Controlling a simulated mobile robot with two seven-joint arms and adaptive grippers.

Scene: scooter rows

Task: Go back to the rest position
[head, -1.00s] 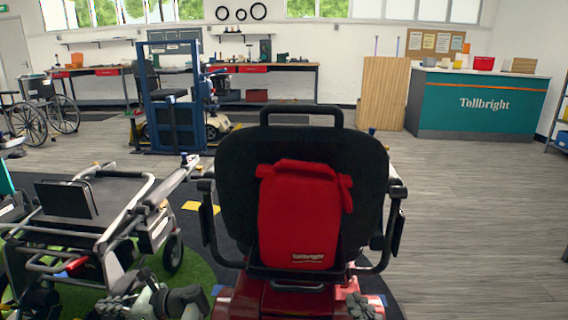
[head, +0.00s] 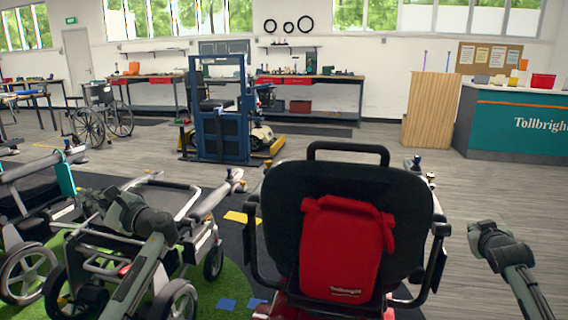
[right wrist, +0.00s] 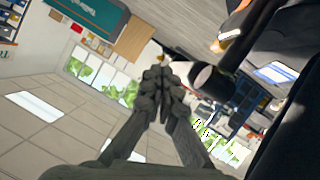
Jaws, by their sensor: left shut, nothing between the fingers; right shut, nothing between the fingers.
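My left gripper (head: 90,203) is up in front of a grey wheeled frame at the left of the head view. My right gripper (head: 478,234) is to the right of the scooter seat, over open floor. In the right wrist view its dark fingers (right wrist: 165,78) are together with nothing between them. The left fingertips are small in the head view, and no object shows in them. Both grippers are apart from the red bag (head: 345,255), which hangs on the black seat back (head: 290,215) of the red scooter in front of me.
Grey wheeled frames (head: 190,255) stand close on the left, on a green mat (head: 225,290). A blue stand (head: 220,130) is further back. A wheelchair (head: 100,115) is at the far left. A wooden cabinet (head: 430,110) and teal counter (head: 520,125) stand back right. Right-hand floor is clear.

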